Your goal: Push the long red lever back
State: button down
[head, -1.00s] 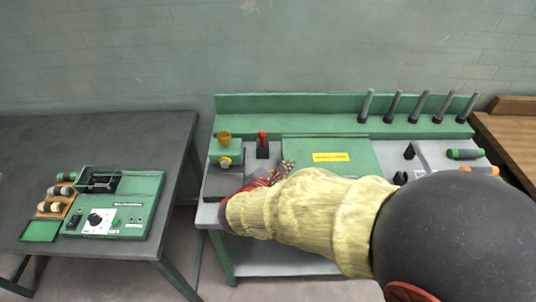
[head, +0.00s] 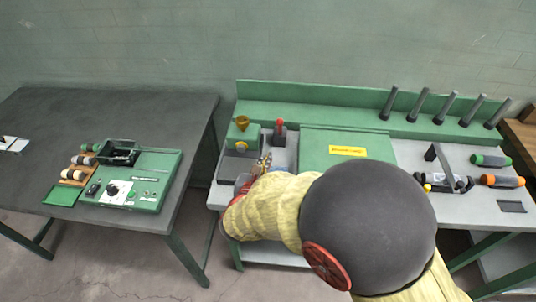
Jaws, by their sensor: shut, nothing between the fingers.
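The red lever (head: 280,124) stands upright on a small dark base on the green bench, right of a green box. My gripper (head: 264,162) is at the front left of the bench, nearer to me than the lever and slightly left of it. Its fingers are small in the view and look shut, with nothing held. A gap shows between the fingertips and the lever. The yellow-sleeved arm hides part of the bench front.
A green box (head: 242,138) with a yellow knob and cup-like top stands left of the lever. A raised green panel (head: 322,149) lies right of it. Several dark posts line the back right. Another table (head: 150,105) with a green device stands left, across a gap.

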aim_at(280, 128)
jog(key=b+x, duration=0.2)
jog(key=x, duration=0.6)
jog(key=shift+w+d+f, duration=0.1)
jog(key=shift+w+f, duration=0.1)
jog(key=w+r, duration=0.1)
jog(key=w+r+b, duration=0.1)
jog(key=w, duration=0.1)
jog(key=shift+w+d+r, duration=0.1)
jog(key=shift+w+d, duration=0.1)
jog(key=shift+d, duration=0.2)
jog(key=shift+r, duration=0.1)
jog(key=shift+w+r+g+p, duration=0.2)
jog(key=shift+w+g+p, duration=0.1)
jog(key=shift+p, duration=0.75)
